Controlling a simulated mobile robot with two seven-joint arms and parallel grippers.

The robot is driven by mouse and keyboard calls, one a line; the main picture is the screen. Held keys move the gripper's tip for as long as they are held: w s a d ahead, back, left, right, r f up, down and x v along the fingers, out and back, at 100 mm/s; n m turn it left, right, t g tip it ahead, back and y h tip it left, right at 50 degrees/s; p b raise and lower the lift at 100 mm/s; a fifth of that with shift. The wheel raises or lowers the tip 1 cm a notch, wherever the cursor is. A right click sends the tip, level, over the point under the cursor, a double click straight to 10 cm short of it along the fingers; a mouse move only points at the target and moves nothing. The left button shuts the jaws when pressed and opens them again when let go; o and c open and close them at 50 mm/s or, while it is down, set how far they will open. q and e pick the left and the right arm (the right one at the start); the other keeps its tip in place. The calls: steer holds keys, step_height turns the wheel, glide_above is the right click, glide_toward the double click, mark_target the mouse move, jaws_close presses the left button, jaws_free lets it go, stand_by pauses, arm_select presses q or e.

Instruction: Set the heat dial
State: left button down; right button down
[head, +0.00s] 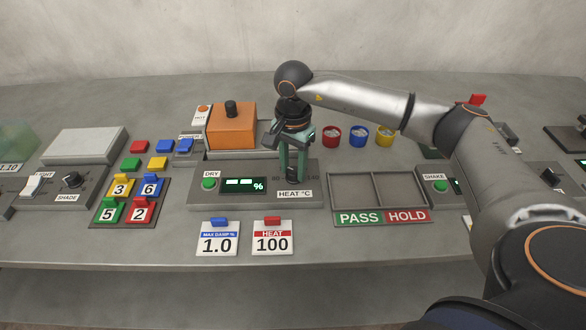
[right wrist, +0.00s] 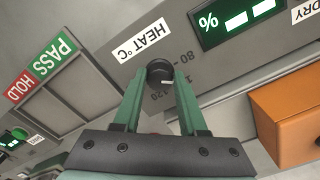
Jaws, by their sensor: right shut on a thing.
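The heat dial (right wrist: 160,73) is a round black knob with a pale pointer mark, above the HEAT °C label (head: 294,194) on the grey dryer panel. Scale numbers 80 and 120 show beside it in the right wrist view. My right gripper (head: 296,172) points down over the panel and is shut on the dial; its green fingers (right wrist: 160,85) sit on either side of the knob. The red-topped HEAT card (head: 272,243) reads 100 and stands in front of the panel. The dryer display (head: 243,185) shows dashes and %. My left gripper is not in view.
An orange box (head: 231,129) with a black knob stands behind the panel. A PASS/HOLD tray (head: 382,202) is to the right, with red, blue and yellow cups (head: 358,135) behind it.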

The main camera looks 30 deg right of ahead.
steer(key=n, duration=0.2)
steer(key=shift+n+b, duration=0.35)
steer(key=shift+n, duration=0.05)
steer(key=shift+n+b, duration=0.3)
steer(key=shift+n, duration=1.9)
steer(key=shift+c, duration=2.2)
jaws_free()
